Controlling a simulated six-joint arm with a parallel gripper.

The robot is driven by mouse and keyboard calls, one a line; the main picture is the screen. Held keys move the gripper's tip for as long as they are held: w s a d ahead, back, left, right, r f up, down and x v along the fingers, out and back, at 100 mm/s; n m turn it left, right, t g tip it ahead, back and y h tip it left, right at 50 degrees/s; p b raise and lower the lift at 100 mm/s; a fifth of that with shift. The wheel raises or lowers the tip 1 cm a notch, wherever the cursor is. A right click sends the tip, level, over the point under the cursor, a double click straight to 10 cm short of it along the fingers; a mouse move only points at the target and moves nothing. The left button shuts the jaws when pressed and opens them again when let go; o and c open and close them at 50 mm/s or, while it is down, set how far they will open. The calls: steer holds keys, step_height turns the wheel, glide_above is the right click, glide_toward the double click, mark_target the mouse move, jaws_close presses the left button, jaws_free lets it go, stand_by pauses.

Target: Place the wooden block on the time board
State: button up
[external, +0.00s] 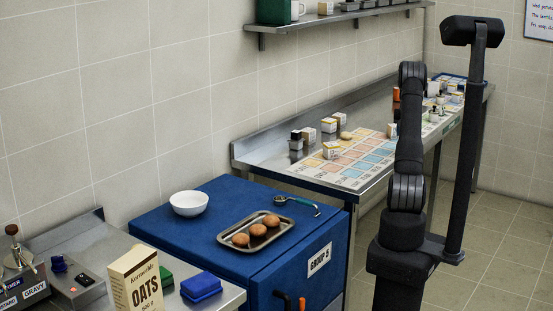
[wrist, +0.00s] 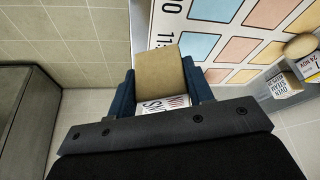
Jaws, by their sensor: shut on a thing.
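The wooden block (wrist: 160,70) has a plain tan face and a white side with dark print. My gripper (wrist: 161,88) is shut on it, with a blue finger on each side, in the wrist view. Behind the block in that view is the edge of the time board (wrist: 236,48), a white sheet with rows of coloured squares. I cannot tell how far the block is from the board. In the external view the time board (external: 352,172) lies on the steel counter. My arm hides the gripper there.
Several small labelled blocks (external: 309,136) and a round beige item (external: 346,135) stand along the board's back edge. A blue cabinet holds a white bowl (external: 188,203) and a tray (external: 232,239) of brown round items. A wall shelf (external: 345,14) hangs above.

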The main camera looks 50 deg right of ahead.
steer(key=w+f, duration=0.2)
steer(key=w, duration=0.1)
steer(key=shift+w+d, duration=0.15)
steer(key=shift+w, duration=0.1)
steer(key=shift+f, duration=2.05)
steer(key=shift+f, duration=0.2)
steer(key=o, duration=1.1)
steer(key=shift+c, duration=0.2)
steer(key=shift+r, duration=0.1)
steer(key=shift+r, duration=0.25)
steer(key=v, duration=1.1)
steer(key=shift+a+r, duration=0.3)
